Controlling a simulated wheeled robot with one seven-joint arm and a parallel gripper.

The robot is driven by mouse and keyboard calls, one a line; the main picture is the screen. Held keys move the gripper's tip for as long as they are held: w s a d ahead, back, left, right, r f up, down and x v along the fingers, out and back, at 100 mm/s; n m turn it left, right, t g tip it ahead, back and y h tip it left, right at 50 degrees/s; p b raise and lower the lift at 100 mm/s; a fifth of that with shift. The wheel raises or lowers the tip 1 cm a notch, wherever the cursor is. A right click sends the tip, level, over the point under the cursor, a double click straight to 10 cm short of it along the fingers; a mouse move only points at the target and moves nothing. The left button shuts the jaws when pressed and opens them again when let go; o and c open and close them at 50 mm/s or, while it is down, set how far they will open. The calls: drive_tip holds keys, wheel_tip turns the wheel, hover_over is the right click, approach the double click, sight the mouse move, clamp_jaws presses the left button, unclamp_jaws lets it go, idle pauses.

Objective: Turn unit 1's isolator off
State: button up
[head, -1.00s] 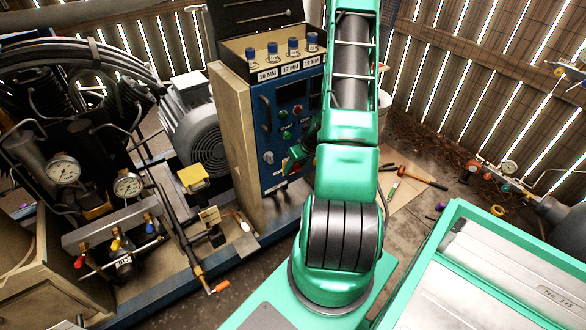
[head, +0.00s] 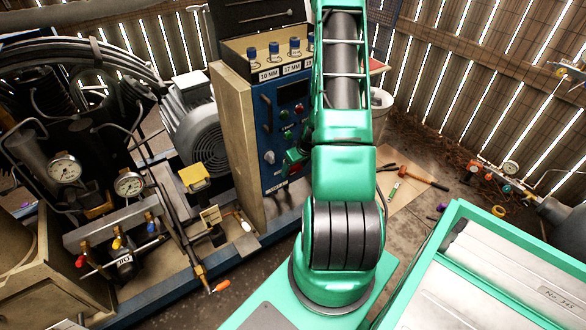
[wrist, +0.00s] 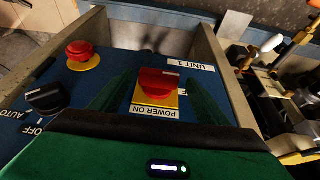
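The blue control panel (head: 272,170) of the compressor stands behind my arm in the head view. In the wrist view, a red isolator knob (wrist: 157,84) sits on a yellow plate beside a "POWER ON" label (wrist: 154,112) and a "UNIT 1" label (wrist: 191,67). My gripper (wrist: 159,78) is open, its dark green fingers on either side of the red knob with a gap showing at each side. I cannot tell how far over the knob they reach. In the head view my gripper (head: 294,157) is at the panel's lower right, and the isolator is hidden there.
A red mushroom button (wrist: 80,52) and a black selector knob (wrist: 45,97) marked AUTO and OFF share the panel. The panel's raised side edge (wrist: 215,75) stands close to one finger. Gauges (head: 130,184) and valves stand left. A green-rimmed tray (head: 440,235) is at right.

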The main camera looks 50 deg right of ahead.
drive_tip(key=shift+r, duration=0.1)
drive_tip(key=shift+s+r, duration=0.1)
drive_tip(key=shift+r, duration=0.1)
drive_tip(key=v, duration=1)
idle(0.5)
drive_tip(key=s+a+r+m+g, duration=0.1)
drive_tip(key=s+a+r, duration=0.2)
drive_tip(key=a+r, duration=0.35)
drive_tip(key=s+a+r+g, duration=0.15)
drive_tip(key=a+r, duration=0.25)
drive_tip(key=r, duration=0.5)
drive_tip(key=s+a+r+m+g, duration=0.1)
drive_tip(key=s+a+r, duration=0.4)
drive_tip(key=s, duration=0.2)
drive_tip(key=s+a+r+m+y, duration=0.1)
drive_tip(key=s+a+r, duration=0.4)
drive_tip(key=s, duration=0.1)
drive_tip(key=shift+s+r+m+g, duration=0.15)
drive_tip(key=shift+s+m+g, duration=0.2)
drive_tip(key=shift+m, duration=0.05)
